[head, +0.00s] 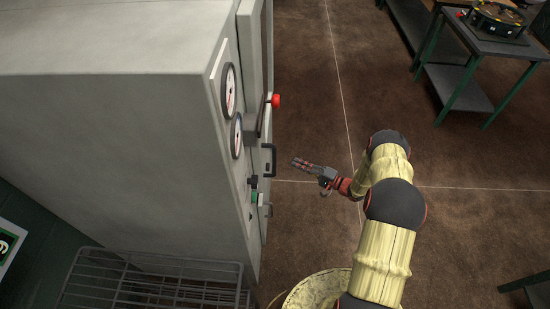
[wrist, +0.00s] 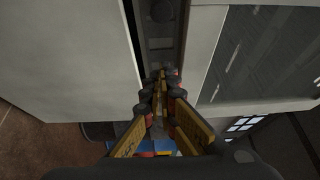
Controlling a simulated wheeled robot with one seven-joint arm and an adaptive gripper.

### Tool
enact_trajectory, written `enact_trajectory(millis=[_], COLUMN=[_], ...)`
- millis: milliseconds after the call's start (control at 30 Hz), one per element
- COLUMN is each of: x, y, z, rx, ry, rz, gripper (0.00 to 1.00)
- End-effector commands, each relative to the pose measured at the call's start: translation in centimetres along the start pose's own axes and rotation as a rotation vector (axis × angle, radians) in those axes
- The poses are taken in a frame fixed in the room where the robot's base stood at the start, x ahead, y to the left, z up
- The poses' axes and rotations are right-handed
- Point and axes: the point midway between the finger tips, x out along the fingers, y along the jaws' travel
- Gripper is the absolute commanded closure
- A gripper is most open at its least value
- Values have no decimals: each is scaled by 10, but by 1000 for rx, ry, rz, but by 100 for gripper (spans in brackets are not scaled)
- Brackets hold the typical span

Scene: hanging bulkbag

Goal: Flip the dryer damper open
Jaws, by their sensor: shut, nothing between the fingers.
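The dryer is a tall grey cabinet (head: 130,130) filling the left of the head view. A lever with a red knob (head: 275,100) sticks out from its front face; I cannot tell for sure that it is the damper. My gripper (head: 296,162) is shut and empty, in front of the cabinet face, to the right of a black handle (head: 269,158) and below the red knob, apart from both. In the wrist view the shut fingertips (wrist: 162,74) point at a dark upright strip (wrist: 160,45) between a pale panel and a glazed panel. The red knob is not clear there.
Two round gauges (head: 229,90) and a green switch (head: 255,198) sit on the cabinet front. A wire rack (head: 150,283) stands at the lower left. A pale round container (head: 318,290) is below my arm. Dark tables (head: 470,75) stand far right. The brown floor between is clear.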

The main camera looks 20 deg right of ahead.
Motion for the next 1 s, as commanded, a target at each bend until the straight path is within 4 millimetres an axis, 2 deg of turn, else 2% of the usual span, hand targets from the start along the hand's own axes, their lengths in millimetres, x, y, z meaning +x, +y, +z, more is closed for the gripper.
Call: enact_trajectory(millis=[200, 667, 833, 1000], x=[0, 3, 22, 55], y=[-8, -8, -8, -8], z=[-2, -2, -1, 0], rx=[-140, -155, -155, -155], ry=[16, 14, 11, 10], rz=[-33, -31, -31, -30], gripper=[100, 100, 100, 100])
